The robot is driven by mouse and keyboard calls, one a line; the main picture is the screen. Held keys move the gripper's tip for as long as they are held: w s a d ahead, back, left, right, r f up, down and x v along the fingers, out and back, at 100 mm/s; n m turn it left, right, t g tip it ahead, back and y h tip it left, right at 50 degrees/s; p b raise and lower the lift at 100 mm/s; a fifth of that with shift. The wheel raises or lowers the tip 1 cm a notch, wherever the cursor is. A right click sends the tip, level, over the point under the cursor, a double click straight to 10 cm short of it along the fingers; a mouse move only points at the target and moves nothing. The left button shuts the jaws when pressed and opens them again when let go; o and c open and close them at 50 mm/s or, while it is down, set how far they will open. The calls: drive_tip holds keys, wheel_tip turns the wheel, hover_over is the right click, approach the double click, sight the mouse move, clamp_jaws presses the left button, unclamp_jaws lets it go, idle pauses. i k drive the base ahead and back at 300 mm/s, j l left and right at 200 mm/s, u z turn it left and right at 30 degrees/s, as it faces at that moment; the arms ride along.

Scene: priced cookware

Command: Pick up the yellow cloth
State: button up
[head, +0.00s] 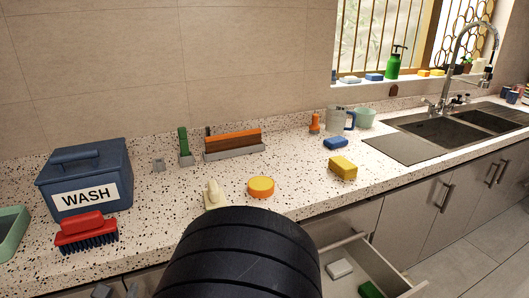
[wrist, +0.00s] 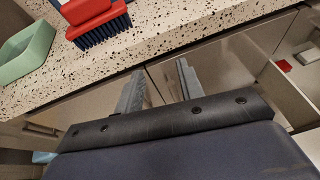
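No item is clearly recognisable as a yellow cloth. A yellow block (head: 343,168), which looks like a sponge, lies on the speckled counter right of centre in the head view. A round orange-yellow sponge (head: 261,187) lies to its left. Small yellow pieces (head: 437,72) sit on the windowsill. My gripper (wrist: 160,68) shows in the wrist view with its two fingers apart and nothing between them. It is in front of the cabinet fronts, below the counter edge. My dark arm hides part of the counter's front edge and drawer in the head view.
A red brush (head: 86,232) and a blue WASH box (head: 86,181) stand at the left, beside a green tray (head: 10,232). An open drawer (head: 378,268) juts out, holding a white and a green item. The sink (head: 440,132) is at the right.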

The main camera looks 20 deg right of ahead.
sight(343, 168)
drive_tip(key=i+l, duration=0.15)
drive_tip(key=l, duration=0.9)
drive_tip(key=i+l+u, duration=0.15)
drive_tip(key=l, duration=0.9)
drive_tip(key=i+l, duration=0.1)
drive_tip(key=l, duration=0.95)
drive_tip(key=i+l+u, duration=0.1)
drive_tip(key=l, duration=0.95)
